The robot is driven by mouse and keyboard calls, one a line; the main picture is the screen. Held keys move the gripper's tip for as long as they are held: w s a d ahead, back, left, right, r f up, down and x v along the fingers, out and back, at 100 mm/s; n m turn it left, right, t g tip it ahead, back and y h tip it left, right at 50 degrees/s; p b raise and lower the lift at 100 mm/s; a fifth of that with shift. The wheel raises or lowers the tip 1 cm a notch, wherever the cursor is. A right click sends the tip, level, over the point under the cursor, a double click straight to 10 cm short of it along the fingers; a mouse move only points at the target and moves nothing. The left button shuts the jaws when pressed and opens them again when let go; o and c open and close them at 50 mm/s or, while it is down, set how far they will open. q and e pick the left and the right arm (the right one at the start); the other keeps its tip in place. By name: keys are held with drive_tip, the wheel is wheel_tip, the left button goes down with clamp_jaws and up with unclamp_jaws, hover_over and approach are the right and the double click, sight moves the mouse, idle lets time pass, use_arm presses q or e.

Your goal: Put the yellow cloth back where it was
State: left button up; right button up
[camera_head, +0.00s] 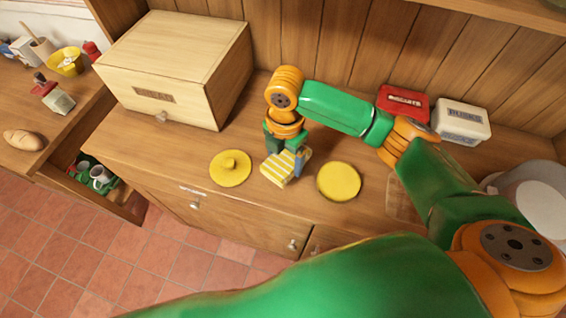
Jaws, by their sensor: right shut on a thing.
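The yellow cloth (278,172) is a small folded piece with yellow and white stripes, over the wooden counter between two round yellow things. My right gripper (289,155) points down and is shut on it. The arm and gripper hide part of the cloth's far side. I cannot tell whether the cloth touches the counter. To its left lies a yellow knobbed lid (230,174). To its right is a plain round yellow thing (339,181), apart from the cloth. My left gripper is not in view.
A wooden bread box (180,65) stands at the back left. A red tin (402,101) and a white tin (461,122) stand at the back right. An open drawer (125,203) with cups is at the left. Counter left of the lid is clear.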

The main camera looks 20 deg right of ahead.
sight(284, 166)
drive_tip(key=f, duration=0.2)
drive_tip(key=f+p, duration=0.1)
drive_tip(key=shift+w+f, duration=0.3)
drive_tip(key=shift+f, duration=0.15)
drive_tip(key=shift+f, duration=0.15)
drive_tip(key=o, duration=1.1)
drive_tip(key=shift+o, duration=0.2)
wheel_tip(284, 166, up, 12)
drive_tip(key=shift+r+b, duration=0.25)
drive_tip(key=shift+b, duration=0.35)
